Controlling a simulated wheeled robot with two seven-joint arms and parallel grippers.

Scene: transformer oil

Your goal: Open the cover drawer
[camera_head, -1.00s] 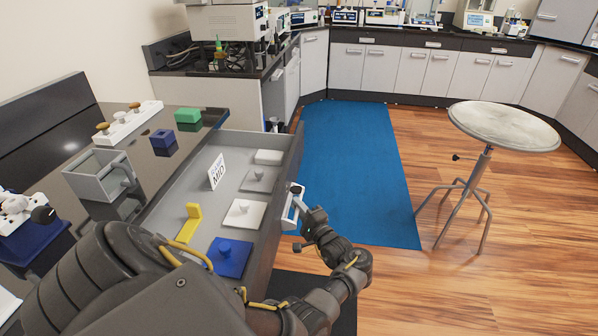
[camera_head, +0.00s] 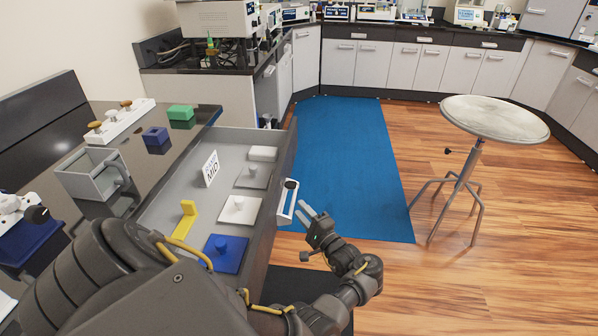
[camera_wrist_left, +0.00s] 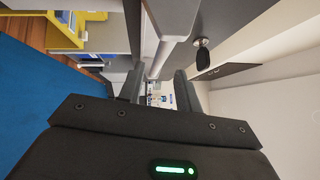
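The cover drawer (camera_head: 276,205) is pulled out from the dark-topped bench and stands open, its inside showing. Its pale handle (camera_head: 287,203) is on the front face; in the left wrist view a pale handle bar (camera_wrist_left: 166,35) lies ahead of the fingers. My left gripper (camera_head: 306,211) is just right of the handle with its fingers apart and nothing held between them. The left wrist view also shows the two separated fingers (camera_wrist_left: 158,90). My right gripper is not in view.
The drawer holds a blue lidded plate (camera_head: 226,255), a white one (camera_head: 240,210), a yellow bracket (camera_head: 186,220) and a "MID" sign (camera_head: 210,168). A round stool (camera_head: 494,118) stands at right. The blue mat (camera_head: 345,150) and wood floor beyond the drawer are clear.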

